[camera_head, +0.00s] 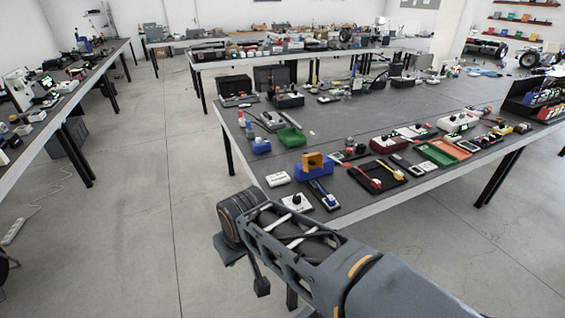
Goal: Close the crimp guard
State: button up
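A blue block-like device (313,171) with an orange arched part (313,160) standing up from it sits near the front left edge of the workbench. It looks most like the crimp tool with its guard, but I cannot tell for sure at this size. The orange part stands raised above the blue body. My gripper (245,268) hangs at the end of my arm, in front of and below the bench's left corner, well apart from the device. Its two dark fingertips look spread, with nothing between them. The palm is hidden behind my wrist.
The workbench (232,137) holds many small items. Near the device are a white box (278,179), a white unit with a black knob (296,203), a blue-and-white tool (323,194) and a black tray (390,181). Open floor (165,215) lies left of the bench.

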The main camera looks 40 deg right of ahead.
aim_at(311, 161)
jog(key=u, duration=0.1)
jog(key=i, duration=3)
jog(key=z, duration=3.9)
jog(key=k, duration=0.45)
jog(key=u, duration=1.05)
jog(key=i, duration=0.5)
jog(key=u, duration=0.05)
